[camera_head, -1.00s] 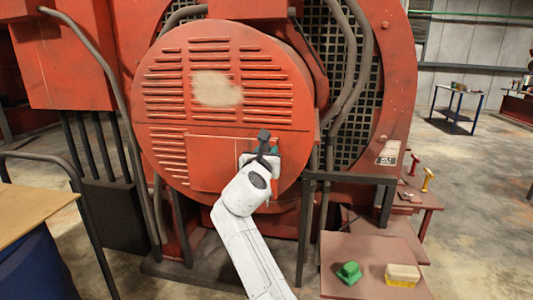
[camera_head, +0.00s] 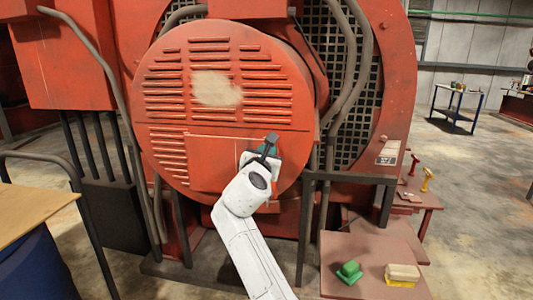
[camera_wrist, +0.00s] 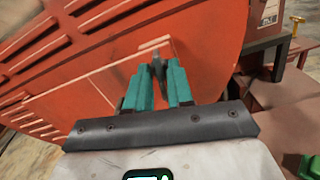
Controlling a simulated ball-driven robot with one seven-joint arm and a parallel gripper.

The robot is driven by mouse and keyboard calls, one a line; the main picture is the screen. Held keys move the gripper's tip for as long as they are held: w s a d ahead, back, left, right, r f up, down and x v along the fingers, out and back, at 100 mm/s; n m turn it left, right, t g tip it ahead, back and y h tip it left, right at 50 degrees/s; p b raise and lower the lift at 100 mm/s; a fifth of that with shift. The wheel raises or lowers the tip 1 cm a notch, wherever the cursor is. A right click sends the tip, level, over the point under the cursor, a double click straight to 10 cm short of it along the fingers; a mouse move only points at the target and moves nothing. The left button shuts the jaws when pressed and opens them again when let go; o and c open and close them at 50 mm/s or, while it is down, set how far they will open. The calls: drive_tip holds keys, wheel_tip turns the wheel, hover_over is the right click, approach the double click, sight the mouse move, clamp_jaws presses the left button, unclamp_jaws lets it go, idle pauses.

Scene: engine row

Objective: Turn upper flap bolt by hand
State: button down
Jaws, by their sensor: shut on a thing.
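The flap (camera_head: 215,165) is a red panel with a pale outlined edge, low on the round slotted engine cover. It looks flush with the cover. The upper flap bolt (camera_head: 271,138) is a dark grey piece with a crossbar end at the flap's upper right. My gripper (camera_head: 264,152) is at the bolt, with teal fingers closed around its shank. The bolt's seat in the cover is hidden.
A dark rail frame (camera_head: 350,178) stands right of the cover. A low red platform below it holds a green block (camera_head: 349,271) and a cream and yellow brush-like block (camera_head: 402,274). A wooden-topped table (camera_head: 35,208) stands at left. Open floor lies at right.

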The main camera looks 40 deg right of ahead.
drive_tip(key=shift+f+m+b, duration=0.3)
drive_tip(key=shift+m+b, duration=2.8)
drive_tip(key=shift+m, duration=2.5)
drive_tip(key=shift+f+m+b, duration=0.25)
drive_tip(key=shift+m+b, duration=2.8)
drive_tip(key=shift+m, duration=2.55)
drive_tip(key=shift+f+m+b, duration=0.3)
drive_tip(key=shift+m+b, duration=2.8)
drive_tip(key=shift+m, duration=2.5)
drive_tip(key=c, duration=1.3)
unclamp_jaws()
drive_tip(key=shift+r, duration=0.15)
drive_tip(key=shift+o, duration=0.2)
